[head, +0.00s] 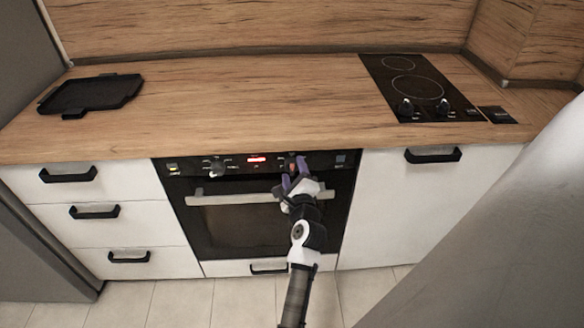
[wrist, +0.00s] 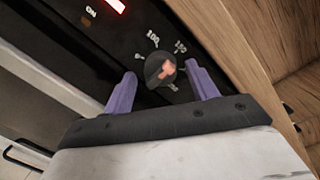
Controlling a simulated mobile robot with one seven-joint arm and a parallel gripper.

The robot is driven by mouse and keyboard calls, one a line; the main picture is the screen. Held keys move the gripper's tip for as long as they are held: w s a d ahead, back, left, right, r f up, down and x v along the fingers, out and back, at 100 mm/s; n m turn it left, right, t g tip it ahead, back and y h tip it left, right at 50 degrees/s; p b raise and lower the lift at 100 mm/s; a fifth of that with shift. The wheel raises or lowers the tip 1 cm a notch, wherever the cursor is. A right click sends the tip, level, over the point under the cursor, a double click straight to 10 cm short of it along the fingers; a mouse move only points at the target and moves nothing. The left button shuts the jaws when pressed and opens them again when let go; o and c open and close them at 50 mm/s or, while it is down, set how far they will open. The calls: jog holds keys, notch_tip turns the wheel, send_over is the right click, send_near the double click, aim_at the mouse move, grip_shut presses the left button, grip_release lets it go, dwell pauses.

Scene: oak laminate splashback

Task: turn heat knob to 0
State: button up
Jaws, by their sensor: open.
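The heat knob (wrist: 161,69) is a round dark knob with a reddish mark on its face, on the black oven panel. White numbers are printed around it; I can make out 100 and 150. In the head view the knob is mostly hidden behind my gripper (head: 294,182). In the wrist view my gripper (wrist: 163,84) is open, with its two purple fingers on either side of the knob. I cannot tell whether the fingers touch it.
A second knob (head: 217,168) and a red lit display (head: 257,159) sit left on the oven panel. The oven handle (head: 235,199) runs below. The wooden countertop (head: 240,105) overhangs above, with a black tray (head: 92,95) and a cooktop (head: 415,85) on it.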

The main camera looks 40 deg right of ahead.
jog(key=c, duration=1)
jog(key=shift+r, duration=0.1)
jog(key=n, duration=0.3)
jog(key=shift+n, duration=0.4)
jog(key=n+g+b, duration=0.1)
jog(key=n, duration=0.3)
jog(key=shift+r, duration=0.15)
jog(key=n, duration=0.3)
jog(key=n+b, duration=0.1)
jog(key=n, duration=0.2)
jog(key=shift+w+a+n+g+h, duration=0.1)
jog(key=shift+a+n+g+h, duration=0.05)
jog(key=shift+n+g+h, duration=0.2)
jog(key=n+h+b, duration=0.1)
jog(key=n, duration=0.5)
jog(key=shift+r+b, duration=0.1)
jog(key=shift+b, duration=0.25)
